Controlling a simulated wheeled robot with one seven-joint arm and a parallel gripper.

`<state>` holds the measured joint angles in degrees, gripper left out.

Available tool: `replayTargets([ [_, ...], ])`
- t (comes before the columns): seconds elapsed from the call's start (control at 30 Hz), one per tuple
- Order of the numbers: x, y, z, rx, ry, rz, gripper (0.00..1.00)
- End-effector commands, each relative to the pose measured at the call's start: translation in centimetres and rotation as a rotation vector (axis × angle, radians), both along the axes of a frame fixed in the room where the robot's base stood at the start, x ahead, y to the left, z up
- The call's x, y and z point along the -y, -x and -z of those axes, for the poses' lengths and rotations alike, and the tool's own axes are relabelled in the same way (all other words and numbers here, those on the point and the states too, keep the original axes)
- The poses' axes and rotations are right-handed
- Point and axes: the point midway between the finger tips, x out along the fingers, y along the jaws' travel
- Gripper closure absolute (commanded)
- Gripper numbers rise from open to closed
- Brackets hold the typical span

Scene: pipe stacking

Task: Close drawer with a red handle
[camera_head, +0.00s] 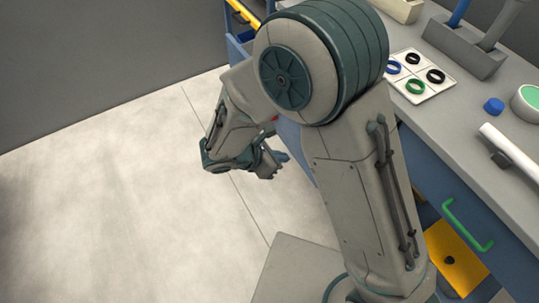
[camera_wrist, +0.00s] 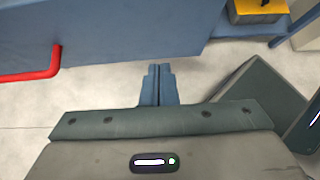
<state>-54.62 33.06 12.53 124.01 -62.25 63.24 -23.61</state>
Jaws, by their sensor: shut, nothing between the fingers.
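The red handle (camera_wrist: 32,74) shows at the left of the wrist view, on a blue drawer front (camera_wrist: 110,35). In the head view only a small red spot (camera_head: 274,118) shows beside my arm, and the drawer is mostly hidden behind the arm. My gripper (camera_wrist: 158,72) is shut and empty. In the wrist view its fingertips are to the right of the red handle, apart from it, and appear just short of the blue front. In the head view my gripper (camera_head: 276,163) is low beside the workbench, over the floor. How far the drawer stands open cannot be told.
A blue drawer with a green handle (camera_head: 467,225) is at the right, above a yellow box (camera_head: 456,262). The grey worktop (camera_head: 452,128) holds a tray of rings (camera_head: 420,87) and a white pipe (camera_head: 511,152). The floor (camera_head: 120,180) at left is clear.

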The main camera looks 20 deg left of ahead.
Motion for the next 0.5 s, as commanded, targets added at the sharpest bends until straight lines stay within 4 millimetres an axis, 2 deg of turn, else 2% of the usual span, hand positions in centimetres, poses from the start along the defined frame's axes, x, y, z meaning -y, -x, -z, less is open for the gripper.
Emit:
replayTargets([
  [0.1,1.3,-1.4,1.8,-0.001,0.002,0.002,1.0],
  [0.3,3.0,-3.5,1.4,0.001,-0.002,0.003,1.0],
  [0.5,3.6,-4.2,1.4,0.001,-0.002,0.001,1.0],
])
